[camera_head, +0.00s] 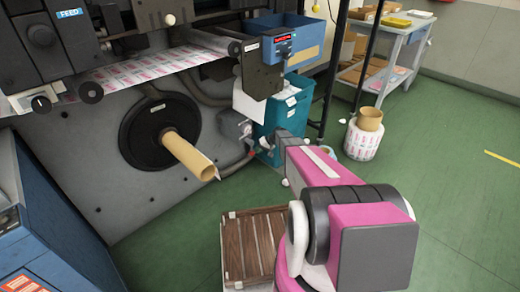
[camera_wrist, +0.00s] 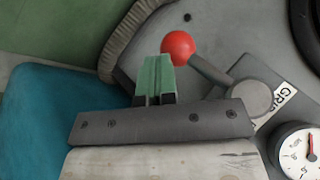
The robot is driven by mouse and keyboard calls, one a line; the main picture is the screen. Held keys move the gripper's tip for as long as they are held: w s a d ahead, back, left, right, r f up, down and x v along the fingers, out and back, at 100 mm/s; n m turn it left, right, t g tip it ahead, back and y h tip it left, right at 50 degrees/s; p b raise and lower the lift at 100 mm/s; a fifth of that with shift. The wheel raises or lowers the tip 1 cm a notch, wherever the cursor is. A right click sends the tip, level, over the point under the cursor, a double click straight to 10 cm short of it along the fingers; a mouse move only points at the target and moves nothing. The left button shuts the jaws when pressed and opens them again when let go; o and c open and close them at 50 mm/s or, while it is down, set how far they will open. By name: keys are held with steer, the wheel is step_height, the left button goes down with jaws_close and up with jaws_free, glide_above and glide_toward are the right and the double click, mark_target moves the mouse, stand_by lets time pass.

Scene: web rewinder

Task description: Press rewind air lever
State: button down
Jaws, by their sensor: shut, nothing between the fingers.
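In the wrist view, a lever with a red ball knob (camera_wrist: 180,47) has a grey arm running down to the right to a round hub (camera_wrist: 250,97). A white label (camera_wrist: 287,105) beside the hub is partly readable, starting "GRI". My gripper (camera_wrist: 156,62) is shut and empty, its green fingers together just left of and below the red knob. The fingertips look close to the knob; I cannot tell if they touch it. In the head view, my magenta arm reaches toward the machine's lower right side; the fingers and lever are too small there to tell apart.
A pressure gauge (camera_wrist: 301,151) is right of the lever. A teal bin (camera_head: 285,112) stands close by the arm's end. A cardboard core (camera_head: 190,155) sticks out from a black disc (camera_head: 141,137). A wooden pallet (camera_head: 250,245) lies below. Green floor (camera_head: 455,150) is clear to the right.

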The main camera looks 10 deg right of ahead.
steer(key=s+a+m+g+y, duration=0.1)
steer(key=y, duration=0.1)
steer(key=s+a+f+g+y, duration=0.1)
steer(key=a+y, duration=0.1)
steer(key=shift+s+a+m, duration=0.15)
steer(key=shift+s+m, duration=0.05)
steer(key=shift+m, duration=0.2)
steer(key=shift+s+a, duration=0.1)
stand_by(0.5)
